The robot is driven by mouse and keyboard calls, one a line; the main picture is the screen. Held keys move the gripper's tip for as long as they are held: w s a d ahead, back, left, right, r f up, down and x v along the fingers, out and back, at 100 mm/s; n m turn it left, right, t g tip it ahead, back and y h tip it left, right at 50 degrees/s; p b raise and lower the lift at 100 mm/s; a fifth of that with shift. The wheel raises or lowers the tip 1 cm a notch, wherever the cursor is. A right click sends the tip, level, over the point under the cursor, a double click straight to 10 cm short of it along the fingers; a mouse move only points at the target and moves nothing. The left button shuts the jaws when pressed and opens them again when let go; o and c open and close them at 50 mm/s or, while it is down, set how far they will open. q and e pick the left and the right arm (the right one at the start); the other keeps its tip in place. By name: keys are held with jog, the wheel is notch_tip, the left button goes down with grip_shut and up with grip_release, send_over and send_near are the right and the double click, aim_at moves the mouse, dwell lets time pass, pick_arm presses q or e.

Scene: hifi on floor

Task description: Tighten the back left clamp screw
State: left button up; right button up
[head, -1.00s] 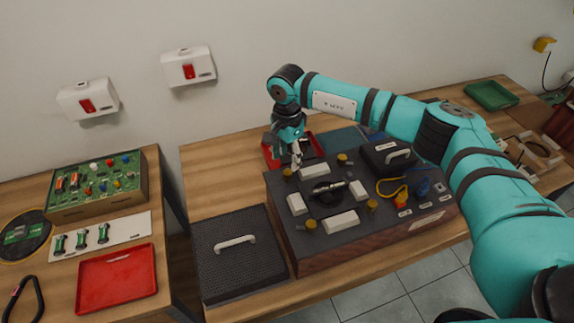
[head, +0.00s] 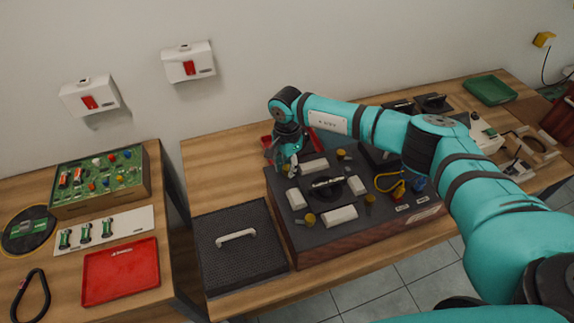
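The dark-topped unit with wooden sides (head: 345,240) lies on the right-hand table. Brass clamp screws stand around its pale blocks: the back right one (head: 341,155), the front left one (head: 311,219) and the front right one (head: 370,199). The back left clamp screw (head: 287,170) is partly covered by my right gripper (head: 291,166). This gripper points down at that screw from above. Its fingers are small and dark here, so I cannot tell whether they touch or grip the screw. My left gripper is not in view.
A black round part with a bar (head: 326,187) sits amid the pale blocks. A black ribbed case with a white handle (head: 236,238) lies left of the unit. A green tray (head: 490,90) is at the far right.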

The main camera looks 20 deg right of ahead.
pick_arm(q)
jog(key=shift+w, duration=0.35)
pick_arm(e)
grip_shut()
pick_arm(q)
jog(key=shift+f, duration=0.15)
pick_arm(e)
jog(key=m+b, duration=0.3)
jog(key=shift+w+f, duration=0.1)
jog(key=shift+f, duration=0.05)
jog(key=m+b, duration=0.2)
jog(key=m, duration=0.2)
jog(key=m+b, duration=0.2)
jog(key=m, duration=0.1)
jog(key=shift+m, duration=0.4)
jog(key=m+b, duration=0.2)
jog(key=m, duration=0.3)
jog(key=shift+b, duration=0.3)
pick_arm(q)
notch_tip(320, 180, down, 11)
jog(key=b, duration=0.1)
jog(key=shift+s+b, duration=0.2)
jog(key=shift+b, duration=0.15)
pick_arm(e)
jog(key=m, duration=0.6)
jog(key=shift+r, duration=0.25)
